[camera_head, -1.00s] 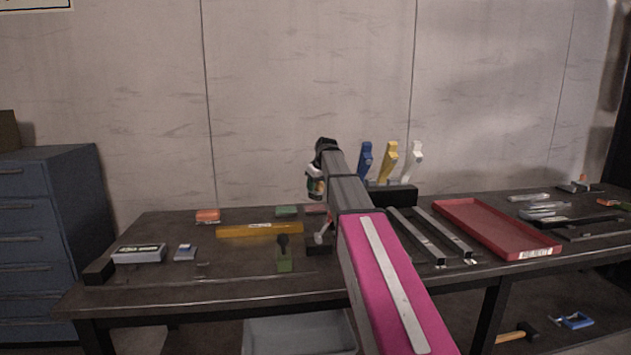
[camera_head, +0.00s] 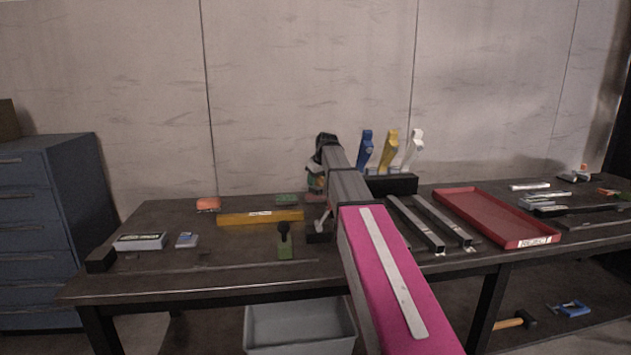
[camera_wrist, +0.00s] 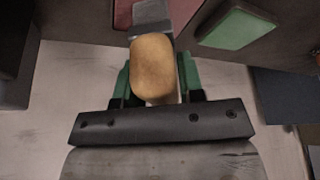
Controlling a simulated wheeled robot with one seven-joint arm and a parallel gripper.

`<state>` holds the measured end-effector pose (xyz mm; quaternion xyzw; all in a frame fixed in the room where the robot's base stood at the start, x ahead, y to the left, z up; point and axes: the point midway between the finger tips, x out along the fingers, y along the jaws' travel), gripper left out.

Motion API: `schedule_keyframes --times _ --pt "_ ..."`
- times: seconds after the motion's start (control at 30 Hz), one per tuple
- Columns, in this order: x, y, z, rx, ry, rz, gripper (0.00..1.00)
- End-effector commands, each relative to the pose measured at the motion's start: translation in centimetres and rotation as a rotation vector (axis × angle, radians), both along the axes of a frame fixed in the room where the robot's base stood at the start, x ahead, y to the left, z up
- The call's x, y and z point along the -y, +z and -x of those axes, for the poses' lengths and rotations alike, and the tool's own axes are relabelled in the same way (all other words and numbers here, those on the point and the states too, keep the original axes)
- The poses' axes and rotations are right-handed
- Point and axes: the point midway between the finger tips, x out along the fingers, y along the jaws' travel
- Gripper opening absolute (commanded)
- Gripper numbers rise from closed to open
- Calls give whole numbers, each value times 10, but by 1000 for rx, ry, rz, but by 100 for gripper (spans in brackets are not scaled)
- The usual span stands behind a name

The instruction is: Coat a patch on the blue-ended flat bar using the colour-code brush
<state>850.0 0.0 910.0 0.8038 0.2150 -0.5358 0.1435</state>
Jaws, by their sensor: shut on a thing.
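My gripper (camera_wrist: 152,85) is shut on a tan, rounded wooden-looking piece (camera_wrist: 152,66); I cannot tell whether this is the colour-code brush. Its green fingers sit on both sides of the piece. In the head view my gripper (camera_head: 316,182) is above the back of the table, left of the black holder, and what it holds is mostly hidden there. Two grey bars (camera_head: 415,223) (camera_head: 443,219) lie side by side right of my arm. A thin long bar (camera_head: 232,267) lies near the table's front edge. I can make out no blue end on any bar.
A black holder (camera_head: 391,184) carries blue, yellow and white upright tools. A red tray (camera_head: 490,217) lies right of the bars. A yellow bar (camera_head: 260,217), a green pad (camera_wrist: 237,27) and small boxes lie on the left. A grey bin (camera_head: 300,328) stands below the table.

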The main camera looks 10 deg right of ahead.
Motion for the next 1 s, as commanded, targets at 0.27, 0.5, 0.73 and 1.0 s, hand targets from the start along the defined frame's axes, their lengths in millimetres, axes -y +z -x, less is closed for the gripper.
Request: schedule_keyframes --times 0.27,0.5,0.73,1.0 --pt "0 -2 0 0 0 0 17" --pt "0 -4 0 0 0 0 17" --pt "0 -6 0 0 0 0 17" --pt "0 -9 0 0 0 0 17"
